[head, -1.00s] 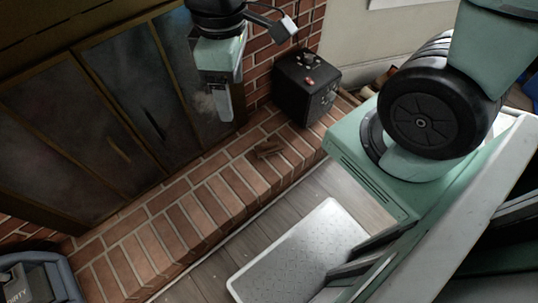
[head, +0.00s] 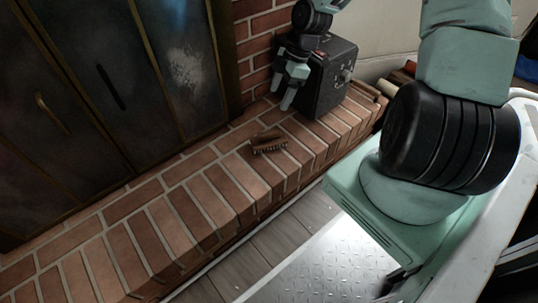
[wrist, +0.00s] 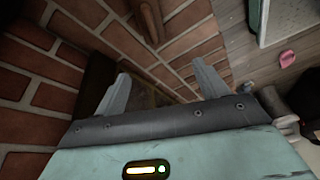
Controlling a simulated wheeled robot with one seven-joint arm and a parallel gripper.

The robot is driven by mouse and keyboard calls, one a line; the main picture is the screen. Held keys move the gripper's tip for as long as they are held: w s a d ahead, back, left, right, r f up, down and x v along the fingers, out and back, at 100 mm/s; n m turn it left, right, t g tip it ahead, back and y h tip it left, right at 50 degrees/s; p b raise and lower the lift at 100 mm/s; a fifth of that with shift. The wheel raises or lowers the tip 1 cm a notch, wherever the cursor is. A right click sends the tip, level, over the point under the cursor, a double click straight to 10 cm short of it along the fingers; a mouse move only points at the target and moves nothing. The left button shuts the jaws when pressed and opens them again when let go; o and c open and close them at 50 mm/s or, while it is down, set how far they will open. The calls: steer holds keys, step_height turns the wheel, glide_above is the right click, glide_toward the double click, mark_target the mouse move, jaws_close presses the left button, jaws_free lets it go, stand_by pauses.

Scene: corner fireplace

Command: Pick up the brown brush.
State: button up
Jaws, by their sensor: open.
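The brown brush (head: 268,142) lies on the brick hearth, bristles toward the front edge, in the head view. A brown rounded thing at the top edge of the wrist view (wrist: 150,20) looks like part of it. My gripper (head: 283,98) is open and empty. It hangs above the hearth, in front of the black box and beyond the brush in the head view, apart from the brush. Its two spread fingers show in the wrist view (wrist: 162,88), with nothing clearly held between them.
A black box (head: 328,92) with knobs stands on the brick hearth (head: 185,205), close by my gripper. Dark fireplace doors (head: 110,90) and a brick wall rise behind. Wood pieces (head: 398,78) lie at the right. A pink thing (wrist: 287,60) lies on the floor. Hearth left of the brush is clear.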

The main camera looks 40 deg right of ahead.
step_height(320, 180, down, 3)
steer(key=d+b, duration=0.1)
steer(key=d, duration=0.1)
steer(key=b, duration=0.8)
glide_toward(266, 138)
steer(key=shift+t, duration=0.3)
steer(key=f, duration=0.3)
steer(key=w+f, duration=0.1)
steer(key=f, duration=0.2)
steer(key=shift+w+a+f, duration=0.1)
steer(key=shift+w+a, duration=0.1)
steer(key=shift+a, duration=0.05)
steer(key=b+x, duration=0.5)
steer(key=shift+s+a+f, duration=0.1)
steer(key=shift+s+a, duration=0.05)
steer(key=shift+s, duration=0.05)
steer(key=c, duration=1.2)
